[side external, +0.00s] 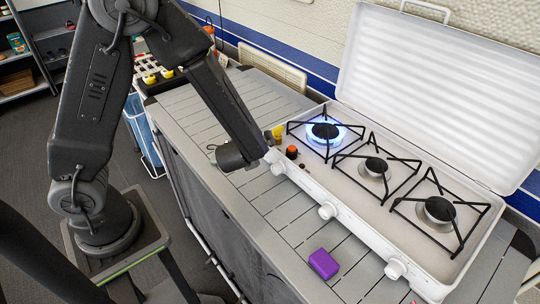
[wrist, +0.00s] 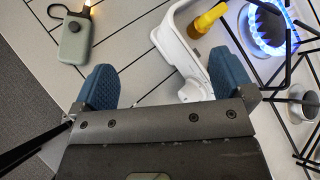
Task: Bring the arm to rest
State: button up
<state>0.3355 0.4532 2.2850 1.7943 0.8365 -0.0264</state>
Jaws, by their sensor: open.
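My gripper (wrist: 165,80) is open in the wrist view, its two blue ridged fingers apart with nothing between them. It hangs over the slatted counter (side external: 352,287) beside the left end of the white stove (side external: 310,196). In the side view my wrist hides most of the fingers. The leftmost burner (side external: 325,131) is lit with a blue flame, which also shows at the upper right of the wrist view (wrist: 265,28). A grey-green lighter (wrist: 75,38) with a small flame at its tip lies beyond the left finger, apart from it.
A purple block (side external: 323,264) sits on the counter before the stove. The stove's lid (side external: 440,85) stands open. A yellow item (wrist: 208,18) and a black item with an orange top (side external: 291,152) are near the stove's left end. A black tray (side external: 160,82) with bottles stands at the far end.

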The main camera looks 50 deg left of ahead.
jog(key=n+g+y, duration=0.1)
jog(key=n+g, duration=0.1)
jog(key=n, duration=0.4)
jog(key=n+g+h, duration=0.5)
jog(key=n+g, duration=0.1)
jog(key=n, duration=1)
send_over(277, 167)
jog(key=d, duration=0.2)
jog(key=x, duration=0.5)
jog(key=shift+s+a, duration=0.15)
jog(key=shift+a+f, duration=0.2)
jog(key=shift+f, duration=0.05)
jog(key=h, duration=0.3)
jog(key=shift+a+r, duration=0.15)
jog(key=shift+a, duration=0.1)
jog(key=shift+a+h, duration=0.15)
jog(key=shift+h, duration=0.75)
jog(key=shift+a+h, duration=0.15)
jog(key=shift+h, duration=0.75)
jog(key=shift+d+y, duration=0.15)
jog(key=shift+y, duration=0.5)
jog(key=shift+d+y, duration=0.2)
jog(key=shift+y, duration=0.45)
jog(key=shift+d+y, duration=0.15)
jog(key=shift+y, duration=0.9)
jog(key=shift+d+y, duration=0.2)
jog(key=shift+y, duration=0.85)
